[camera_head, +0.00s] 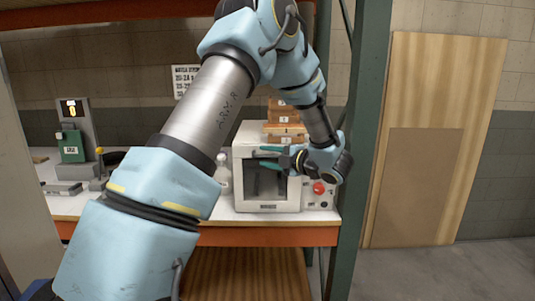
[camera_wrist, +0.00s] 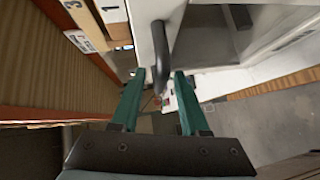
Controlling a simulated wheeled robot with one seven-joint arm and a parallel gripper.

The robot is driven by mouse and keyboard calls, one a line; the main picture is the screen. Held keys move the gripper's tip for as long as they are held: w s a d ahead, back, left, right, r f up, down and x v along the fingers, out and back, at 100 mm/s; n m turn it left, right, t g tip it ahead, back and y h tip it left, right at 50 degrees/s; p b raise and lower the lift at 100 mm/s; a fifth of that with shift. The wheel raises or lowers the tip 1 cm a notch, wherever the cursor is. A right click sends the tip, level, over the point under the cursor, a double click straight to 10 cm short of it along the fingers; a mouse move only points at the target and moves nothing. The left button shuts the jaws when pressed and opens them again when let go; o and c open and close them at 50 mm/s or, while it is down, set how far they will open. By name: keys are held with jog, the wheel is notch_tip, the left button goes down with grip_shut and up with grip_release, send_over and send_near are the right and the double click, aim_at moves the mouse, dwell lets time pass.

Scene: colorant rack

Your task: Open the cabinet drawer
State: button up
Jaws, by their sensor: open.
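A white cabinet (camera_head: 267,207) with a dark front panel stands on the shelf in the head view. In the wrist view, its white front (camera_wrist: 205,75) carries a dark curved handle (camera_wrist: 159,45). My gripper (camera_head: 262,159) has green fingers and is open in front of the cabinet's upper front. In the wrist view, my gripper (camera_wrist: 159,75) has the handle's end showing between its fingertips. No grip on the handle shows, and I cannot tell how deep it sits between the fingers. My forearm and wrist cover part of the cabinet's right side.
Wooden drawers with number labels (camera_head: 285,128) are stacked above the cabinet; they also show at the wrist view's left (camera_wrist: 75,20). A red knob (camera_head: 319,188) is right of the cabinet. A white bottle (camera_head: 223,174) stands left. A green rack post (camera_head: 362,130) rises close on the right.

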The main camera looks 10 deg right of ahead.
grip_shut()
dwell(0.4)
dwell(1.1)
